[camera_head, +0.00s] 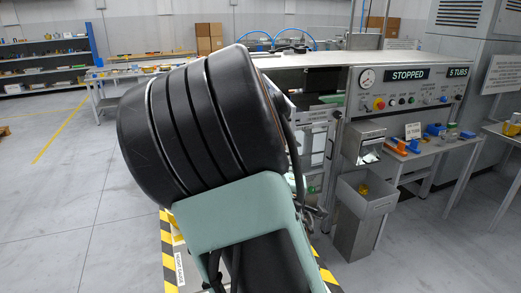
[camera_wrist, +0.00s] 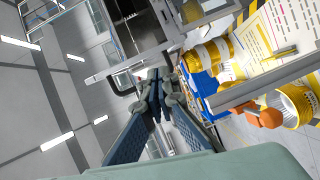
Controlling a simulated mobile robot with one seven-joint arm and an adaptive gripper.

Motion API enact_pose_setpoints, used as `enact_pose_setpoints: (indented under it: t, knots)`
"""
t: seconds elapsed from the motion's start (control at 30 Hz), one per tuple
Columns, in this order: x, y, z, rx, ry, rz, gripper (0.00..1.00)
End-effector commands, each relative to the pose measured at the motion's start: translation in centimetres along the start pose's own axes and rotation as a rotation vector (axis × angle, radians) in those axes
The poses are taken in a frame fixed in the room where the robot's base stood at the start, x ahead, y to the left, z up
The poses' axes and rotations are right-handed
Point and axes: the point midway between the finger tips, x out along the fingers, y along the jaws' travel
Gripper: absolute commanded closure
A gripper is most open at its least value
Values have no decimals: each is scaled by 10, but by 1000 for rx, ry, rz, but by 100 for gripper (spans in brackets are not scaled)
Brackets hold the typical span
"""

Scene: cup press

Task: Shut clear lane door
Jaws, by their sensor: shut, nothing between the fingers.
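A framed door with clear panes (camera_head: 313,150) shows on the machine's front in the head view, just right of my arm, which hides its left part. In the wrist view, a pale frame with a clear-looking pane (camera_wrist: 125,52) and a black bar handle (camera_wrist: 124,88) lies beyond my fingers. My gripper (camera_wrist: 157,84) is shut and empty, its tips close to the handle in the picture. I cannot tell whether they touch it, nor how far the door stands open. In the head view my arm hides most of the gripper.
The machine panel (camera_head: 410,90) reads STOPPED. A grey bin (camera_head: 362,215) stands below a metal chute (camera_head: 364,145). A side table with blue and orange parts (camera_head: 402,146) is at right. Floor at left is clear.

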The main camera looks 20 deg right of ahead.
Motion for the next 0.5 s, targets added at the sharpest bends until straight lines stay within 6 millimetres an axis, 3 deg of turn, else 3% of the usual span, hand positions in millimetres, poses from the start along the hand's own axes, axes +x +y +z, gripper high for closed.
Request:
enact_pose_setpoints:
  t: [0.27, 0.5]
  knots:
    - [5, 16, -8, -141, 28, 110, 100]
    - [38, 21, -9, -141, 27, 111, 100]
